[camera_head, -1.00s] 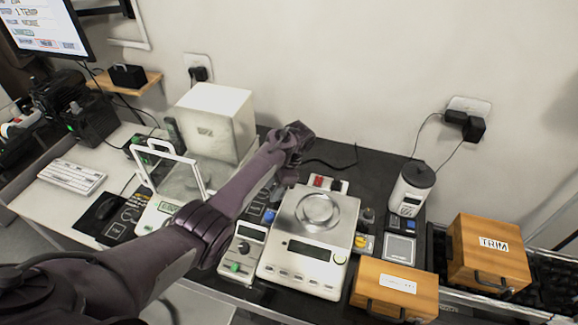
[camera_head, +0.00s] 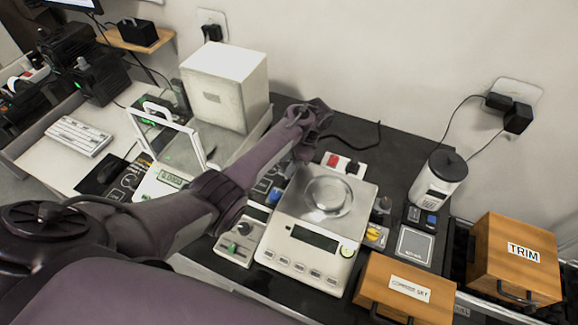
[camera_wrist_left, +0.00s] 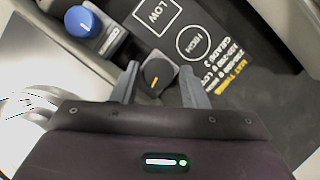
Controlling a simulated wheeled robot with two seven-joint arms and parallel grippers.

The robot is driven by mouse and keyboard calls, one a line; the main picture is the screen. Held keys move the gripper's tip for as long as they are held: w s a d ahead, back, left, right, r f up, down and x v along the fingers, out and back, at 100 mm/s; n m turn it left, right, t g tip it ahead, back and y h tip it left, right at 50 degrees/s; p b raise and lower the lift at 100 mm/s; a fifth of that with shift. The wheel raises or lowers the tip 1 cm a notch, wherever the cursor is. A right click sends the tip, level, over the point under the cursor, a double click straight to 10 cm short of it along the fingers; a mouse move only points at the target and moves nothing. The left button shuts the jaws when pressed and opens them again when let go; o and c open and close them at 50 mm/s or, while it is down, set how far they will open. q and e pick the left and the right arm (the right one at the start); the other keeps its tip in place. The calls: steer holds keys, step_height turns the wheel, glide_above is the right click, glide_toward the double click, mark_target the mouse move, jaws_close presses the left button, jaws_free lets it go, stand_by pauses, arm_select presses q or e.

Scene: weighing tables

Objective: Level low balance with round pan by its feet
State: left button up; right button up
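The low balance with a round pan (camera_head: 328,197) stands mid-table in the head view, with a dark display (camera_head: 315,238) and a row of buttons on its front. A blue knob (camera_head: 276,196) shows at its left side; a dark knob (camera_head: 384,204) and a yellow knob (camera_head: 375,236) show at its right. My left gripper (camera_head: 304,152) points down by the balance's back left corner. A blue knob (camera_wrist_left: 82,21) lies beyond. My right gripper is not in view.
A control box (camera_head: 240,240) stands left of the balance. A glass-shielded balance (camera_head: 160,180) and a white box (camera_head: 225,88) are farther left. Wooden boxes (camera_head: 405,290) (camera_head: 515,255) and a white canister (camera_head: 438,182) are at right. Printed lettering (camera_wrist_left: 195,42) marks the black surface.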

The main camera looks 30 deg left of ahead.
arm_select(q)
steer(key=shift+s, duration=0.1)
steer(key=c, duration=0.7)
steer(key=shift+s+r+m+t+p, duration=0.1)
steer(key=shift+r+m+t+p, duration=0.2)
steer(key=shift+m+p, duration=0.8)
steer(key=shift+f+m+y+p, duration=0.3)
steer(key=shift+m+p, duration=0.1)
steer(key=shift+m, duration=0.1)
steer(key=shift+t, duration=0.3)
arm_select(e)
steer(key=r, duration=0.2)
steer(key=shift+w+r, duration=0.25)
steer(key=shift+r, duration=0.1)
arm_select(q)
steer(key=shift+d, duration=0.1)
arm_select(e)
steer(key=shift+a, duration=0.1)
arm_select(q)
steer(key=o, duration=0.7)
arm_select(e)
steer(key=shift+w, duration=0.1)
